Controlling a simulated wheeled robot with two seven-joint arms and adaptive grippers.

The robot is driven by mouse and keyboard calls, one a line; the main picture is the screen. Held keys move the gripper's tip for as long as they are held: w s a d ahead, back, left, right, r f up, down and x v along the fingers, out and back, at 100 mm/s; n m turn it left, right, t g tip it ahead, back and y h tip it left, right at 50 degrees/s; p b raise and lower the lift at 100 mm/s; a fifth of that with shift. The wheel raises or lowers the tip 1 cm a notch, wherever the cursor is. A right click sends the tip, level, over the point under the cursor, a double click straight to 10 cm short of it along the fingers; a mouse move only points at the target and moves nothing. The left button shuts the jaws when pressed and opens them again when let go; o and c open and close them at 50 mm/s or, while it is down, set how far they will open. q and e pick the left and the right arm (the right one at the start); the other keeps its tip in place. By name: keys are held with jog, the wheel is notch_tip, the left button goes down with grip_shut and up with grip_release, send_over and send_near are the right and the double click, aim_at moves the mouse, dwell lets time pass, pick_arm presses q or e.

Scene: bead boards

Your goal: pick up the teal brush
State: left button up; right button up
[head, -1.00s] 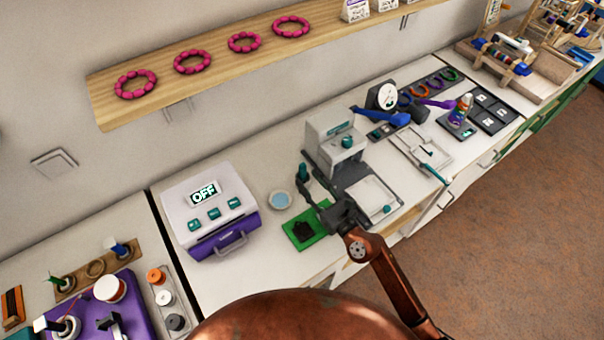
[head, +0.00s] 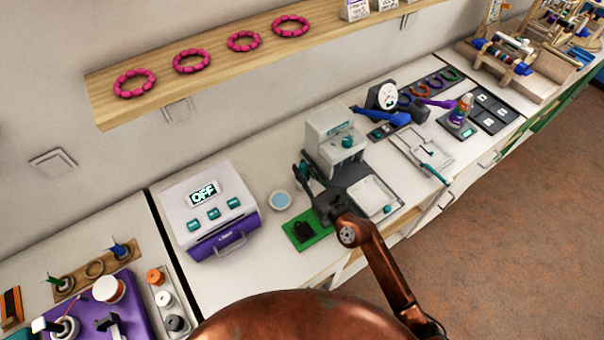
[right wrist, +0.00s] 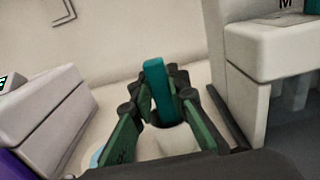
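The teal brush (right wrist: 160,88) stands upright in the right wrist view, with its handle between the two fingers of my right gripper (right wrist: 158,100). Its lower end meets a dark opening in a pale round holder (right wrist: 170,141). The fingers look spread around the handle, and I see no clear grip on it. In the head view my right gripper (head: 304,182) is just left of the white machine, and it largely hides the brush (head: 304,168). My left gripper is not in view.
The white machine (head: 335,140) stands close on the right of the gripper. A purple and white box (head: 210,208) with an OFF display is to the left. A small blue dish (head: 279,200) and a green mat (head: 318,240) lie nearby.

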aim_at(302, 164)
grip_shut()
jog(key=shift+r+p, duration=0.4)
jog(key=shift+r, duration=0.25)
notch_tip(302, 164, up, 2)
jog(key=shift+r+p, duration=0.25)
jog(key=shift+p, duration=0.5)
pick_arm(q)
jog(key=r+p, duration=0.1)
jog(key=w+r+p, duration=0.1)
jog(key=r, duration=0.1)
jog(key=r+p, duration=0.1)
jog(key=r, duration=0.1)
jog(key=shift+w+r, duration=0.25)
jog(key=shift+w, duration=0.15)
pick_arm(e)
jog(key=s+d+r, duration=0.6)
jog(key=d+r, duration=0.3)
jog(key=d, duration=0.3)
jog(key=shift+d, duration=0.3)
jog(key=shift+s+r, duration=0.1)
